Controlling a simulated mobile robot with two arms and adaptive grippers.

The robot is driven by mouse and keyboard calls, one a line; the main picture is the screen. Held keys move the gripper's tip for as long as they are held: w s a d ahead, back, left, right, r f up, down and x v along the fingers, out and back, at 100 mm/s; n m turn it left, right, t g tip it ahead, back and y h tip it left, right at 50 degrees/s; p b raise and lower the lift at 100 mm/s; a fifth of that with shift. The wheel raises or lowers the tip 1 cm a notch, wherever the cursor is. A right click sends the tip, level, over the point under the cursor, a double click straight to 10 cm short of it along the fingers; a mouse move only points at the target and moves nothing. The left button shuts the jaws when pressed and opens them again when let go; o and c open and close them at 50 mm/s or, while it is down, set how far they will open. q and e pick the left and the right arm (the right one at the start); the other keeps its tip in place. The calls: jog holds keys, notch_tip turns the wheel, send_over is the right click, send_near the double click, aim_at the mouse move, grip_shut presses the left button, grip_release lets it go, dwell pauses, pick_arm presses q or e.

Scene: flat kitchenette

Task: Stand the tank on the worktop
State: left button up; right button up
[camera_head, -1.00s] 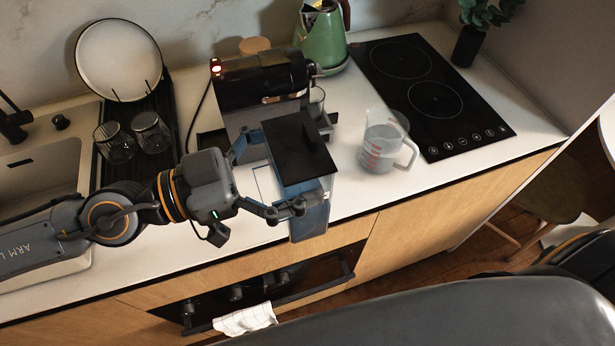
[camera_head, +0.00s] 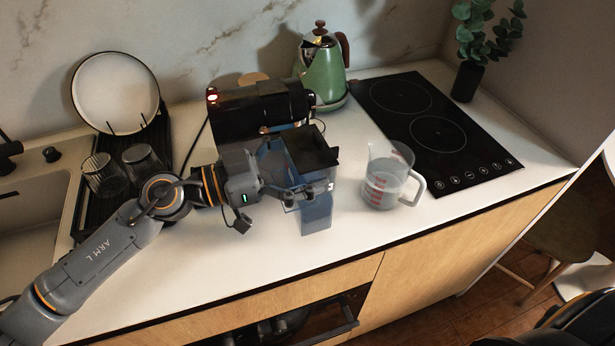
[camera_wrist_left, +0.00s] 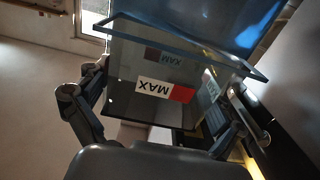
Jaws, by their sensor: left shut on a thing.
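The tank is a clear bluish water container (camera_head: 317,214) with a black lid (camera_head: 311,147). My left gripper (camera_head: 303,192) is shut on it from the left side, in front of the coffee machine. The tank is upright with a slight tilt in the head view; whether its base touches the worktop (camera_head: 240,262) I cannot tell. In the left wrist view the tank (camera_wrist_left: 150,68) fills the space between the two fingers, with a red and white MAX label showing. My right gripper is not in view.
The black coffee machine (camera_head: 258,108) stands just behind the tank. A measuring jug (camera_head: 385,180) of clear liquid stands close on the right, before the hob (camera_head: 432,125). A green kettle (camera_head: 323,72) is at the back.

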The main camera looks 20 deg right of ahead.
aim_at(290, 179)
pick_arm(q)
jog(key=shift+w+d+f, duration=0.2)
jog(key=shift+w+f, duration=0.3)
jog(key=shift+f, duration=1.6)
jog(key=o, duration=1.5)
jog(key=shift+f, duration=0.15)
jog(key=shift+c, duration=0.2)
jog(key=shift+b, duration=0.3)
jog(key=a+b, duration=0.2)
jog(key=a, duration=1)
jog(key=shift+s, duration=0.25)
